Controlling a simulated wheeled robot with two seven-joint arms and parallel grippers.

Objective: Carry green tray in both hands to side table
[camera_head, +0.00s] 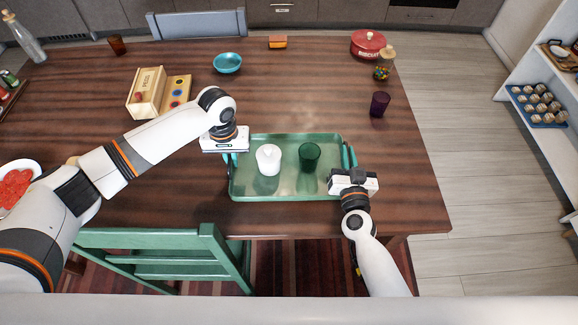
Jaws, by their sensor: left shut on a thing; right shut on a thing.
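The green tray (285,192) is at the front edge of the wooden table, and I cannot tell whether it rests on the tabletop or is slightly raised. A white lidded pot (268,159) and a dark green cup (309,157) stand upright on it. My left gripper (228,157) is shut at the tray's left end, by its handle. My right gripper (350,169) is shut at the tray's right end, by the green handle there. The fingers are mostly hidden by the gripper bodies. I cannot identify a separate side table.
The wooden table (310,95) holds a wooden box (147,92), a blue bowl (227,63), a purple cup (379,104), a candy jar (384,65) and a red biscuit tin (368,44). A green chair (160,262) stands in front. Open floor (465,150) lies right, before white shelves (540,90).

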